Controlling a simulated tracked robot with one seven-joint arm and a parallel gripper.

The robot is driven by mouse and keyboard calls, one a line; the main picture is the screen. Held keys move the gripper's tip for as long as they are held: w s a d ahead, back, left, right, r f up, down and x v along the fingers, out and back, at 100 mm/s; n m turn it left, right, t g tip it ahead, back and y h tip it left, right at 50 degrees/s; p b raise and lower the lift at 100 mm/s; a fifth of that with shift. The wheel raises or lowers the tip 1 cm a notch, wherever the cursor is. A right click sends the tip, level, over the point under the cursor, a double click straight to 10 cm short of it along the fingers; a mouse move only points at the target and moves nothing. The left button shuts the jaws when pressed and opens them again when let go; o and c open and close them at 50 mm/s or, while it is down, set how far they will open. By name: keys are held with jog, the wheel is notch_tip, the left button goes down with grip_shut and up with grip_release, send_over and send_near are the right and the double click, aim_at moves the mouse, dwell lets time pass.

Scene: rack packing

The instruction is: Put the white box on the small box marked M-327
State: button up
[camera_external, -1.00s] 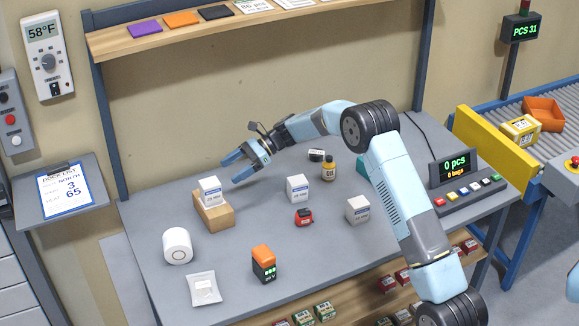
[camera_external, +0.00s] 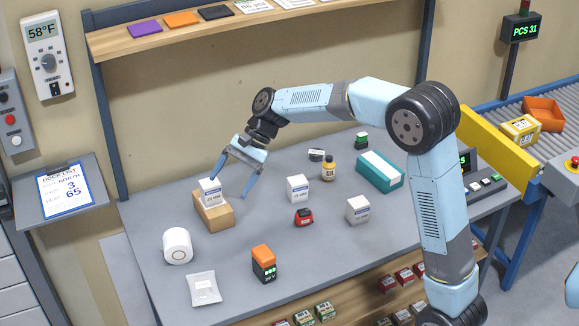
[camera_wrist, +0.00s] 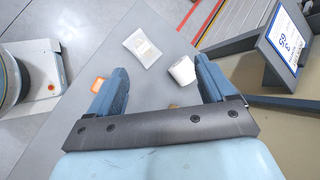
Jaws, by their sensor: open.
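Three small white boxes with printed labels, too small to read, show in the external view. One white box (camera_external: 210,193) sits on a tan block (camera_external: 215,218) at the left. The other two, a middle white box (camera_external: 297,189) and a right white box (camera_external: 358,210), stand on the table. My gripper (camera_external: 230,188) is open and points down, just right of and above the box on the tan block. One finger is close to that box's top; I cannot tell if they touch. In the wrist view my gripper (camera_wrist: 161,66) is open, with no box between its fingers.
A shelf (camera_external: 180,35) runs along the back.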

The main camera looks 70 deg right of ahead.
jog(key=s+a+r+n+h, duration=0.2)
jog(key=s+a+r+n, duration=0.15)
jog(key=s+a, duration=0.4)
jog(key=s+a+r+n+h, duration=0.25)
jog(key=s+a+n, duration=0.2)
jog(key=s, duration=0.55)
jog(key=s+a+f+n+h, duration=0.1)
jog(key=s+n, duration=0.3)
jog(key=s, duration=0.5)
jog(key=s+a+f+n+t+h, duration=0.1)
jog(key=s+a+n, duration=0.2)
jog(key=s, duration=0.7)
jog(key=shift+s+f+n, duration=0.2)
jog(key=shift+f+n, duration=0.1)
jog(key=shift+n, duration=0.5)
